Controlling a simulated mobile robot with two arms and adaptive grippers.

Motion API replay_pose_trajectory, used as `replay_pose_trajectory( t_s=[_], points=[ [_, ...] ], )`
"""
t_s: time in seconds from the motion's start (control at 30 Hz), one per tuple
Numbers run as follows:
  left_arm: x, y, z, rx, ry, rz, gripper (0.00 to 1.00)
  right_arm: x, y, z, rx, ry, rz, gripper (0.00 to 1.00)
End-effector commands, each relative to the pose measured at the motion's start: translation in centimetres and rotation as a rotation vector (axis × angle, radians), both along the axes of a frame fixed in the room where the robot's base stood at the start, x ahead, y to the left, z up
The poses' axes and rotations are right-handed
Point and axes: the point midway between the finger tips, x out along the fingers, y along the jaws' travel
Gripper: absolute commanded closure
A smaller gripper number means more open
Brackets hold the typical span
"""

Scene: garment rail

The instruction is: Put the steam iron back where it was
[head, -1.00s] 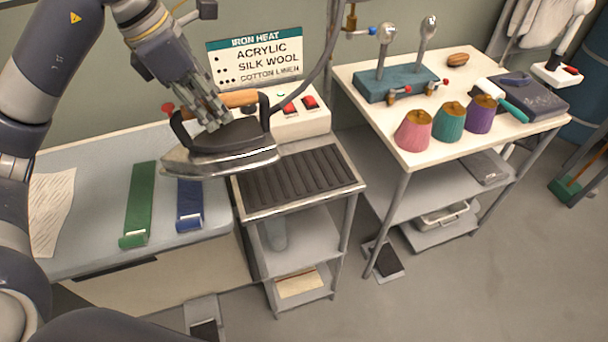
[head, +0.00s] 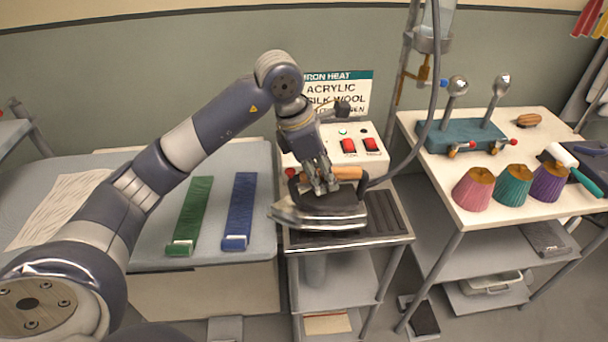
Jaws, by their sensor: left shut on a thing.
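The steam iron (head: 320,208) has a dark body, a pale metal soleplate and a wooden handle, with a grey hose at its rear. My left gripper (head: 322,180) is shut on the iron's handle. The iron is over the left and middle part of the ribbed dark iron rest (head: 388,212) on the small metal stand, its tip reaching past the rest's left edge. I cannot tell whether the soleplate touches the rest. My right gripper is not in view.
A steam unit with red switches (head: 349,146) and an iron heat sign (head: 338,92) stand behind. Green (head: 189,215) and blue (head: 240,210) strips lie on the ironing table at left. Cones, including a pink one (head: 474,189), stand on the right table.

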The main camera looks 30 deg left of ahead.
Motion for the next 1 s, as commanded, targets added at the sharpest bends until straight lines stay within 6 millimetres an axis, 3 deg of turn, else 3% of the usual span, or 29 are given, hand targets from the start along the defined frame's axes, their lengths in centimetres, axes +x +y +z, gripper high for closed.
replay_pose_trajectory(
  t_s=[0.03,0.4,0.67,1.0],
  points=[
    [0.9,-0.9,0.7,-0.007,-0.006,-0.002,1.0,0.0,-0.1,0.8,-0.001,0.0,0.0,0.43],
    [6.1,-4.5,0.0,-0.006,-0.007,0.001,1.0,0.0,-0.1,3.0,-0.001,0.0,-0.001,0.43],
    [7.1,-5.1,-0.5,-0.004,-0.007,0.0,1.0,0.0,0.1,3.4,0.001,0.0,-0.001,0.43],
    [7.0,-5.1,-3.6,-0.005,-0.007,0.0,1.0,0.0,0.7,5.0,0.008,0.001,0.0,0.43]
  ],
)
